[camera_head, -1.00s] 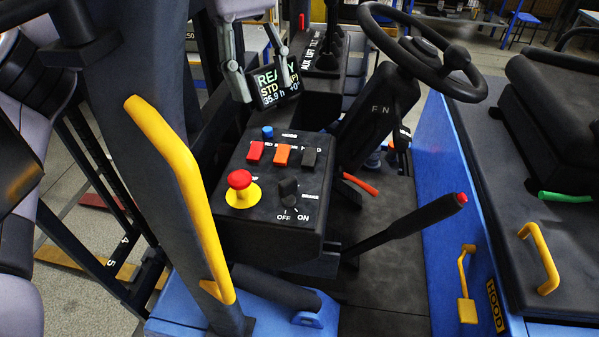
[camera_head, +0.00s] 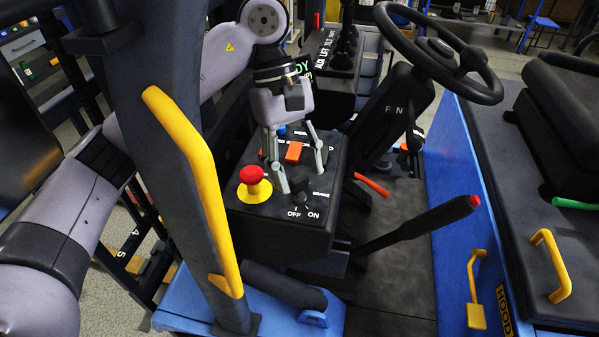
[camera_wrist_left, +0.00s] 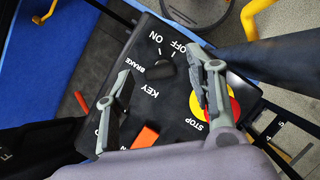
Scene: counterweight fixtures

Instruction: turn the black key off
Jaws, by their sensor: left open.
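The black key (camera_head: 300,187) is a small dark knob on the sloped black control panel, above the white OFF and ON labels. My left gripper (camera_head: 300,181) is open over the panel, pointing down. Its fingers stand on either side of the key, apart from it, as the left wrist view (camera_wrist_left: 166,75) also shows. My right gripper is not in view.
A red stop button on a yellow base (camera_head: 254,185) sits close left of the key. An orange rocker switch (camera_head: 293,152) lies behind it. A yellow grab handle (camera_head: 195,180) stands at the left. A black lever (camera_head: 420,225) and steering wheel (camera_head: 440,50) are to the right.

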